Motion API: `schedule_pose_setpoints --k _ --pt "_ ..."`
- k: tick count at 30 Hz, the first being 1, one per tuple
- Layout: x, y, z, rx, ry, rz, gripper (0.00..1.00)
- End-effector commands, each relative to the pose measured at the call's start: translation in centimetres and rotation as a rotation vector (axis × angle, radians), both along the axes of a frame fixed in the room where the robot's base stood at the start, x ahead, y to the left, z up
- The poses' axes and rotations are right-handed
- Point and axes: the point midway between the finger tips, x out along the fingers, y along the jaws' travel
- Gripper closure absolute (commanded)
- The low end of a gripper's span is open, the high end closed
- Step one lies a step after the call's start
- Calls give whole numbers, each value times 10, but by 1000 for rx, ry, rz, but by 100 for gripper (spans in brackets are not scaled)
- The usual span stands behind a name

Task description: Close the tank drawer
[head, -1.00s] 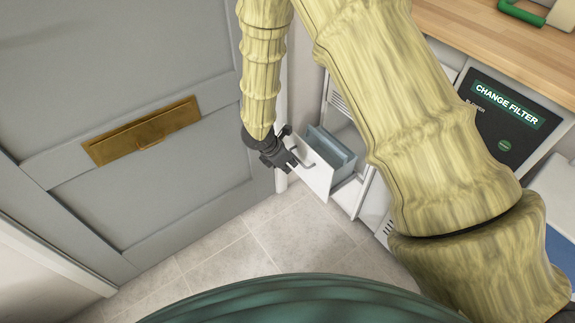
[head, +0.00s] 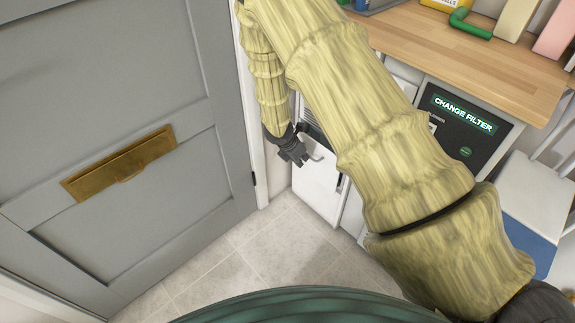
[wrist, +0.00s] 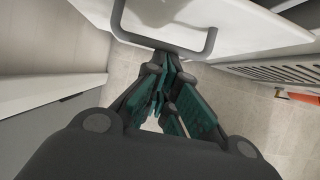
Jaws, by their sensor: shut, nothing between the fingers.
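The tank drawer (head: 318,186) has a white front with a grey bar handle (head: 318,153). In the head view its front looks level with the cabinet, and no tank shows behind it. My gripper (head: 301,162) is shut and empty, just left of the handle. In the wrist view the handle (wrist: 163,44) crosses just beyond the shut fingertips (wrist: 165,62), with the white drawer front (wrist: 225,25) behind it. I cannot tell whether the fingers touch the handle or the front.
A grey door with a brass letter plate (head: 120,163) stands close on the left. A machine panel (head: 461,121) reads "CHANGE FILTER". A wooden counter (head: 470,55) is above, with a green-handled item (head: 470,25) on it. The tiled floor (head: 250,260) is clear.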

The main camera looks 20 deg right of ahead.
Motion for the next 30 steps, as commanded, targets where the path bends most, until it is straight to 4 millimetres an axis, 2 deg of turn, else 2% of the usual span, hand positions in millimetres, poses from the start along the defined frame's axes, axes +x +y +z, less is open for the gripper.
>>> schedule_pose_setpoints --k 3,9,25,30 --pt "6 -19 2 0 0 -2 100" --pt "12 -36 1 0 0 -1 100" --pt "15 -44 1 -4 -2 -3 100" --pt "14 -39 0 -5 -1 -1 100"
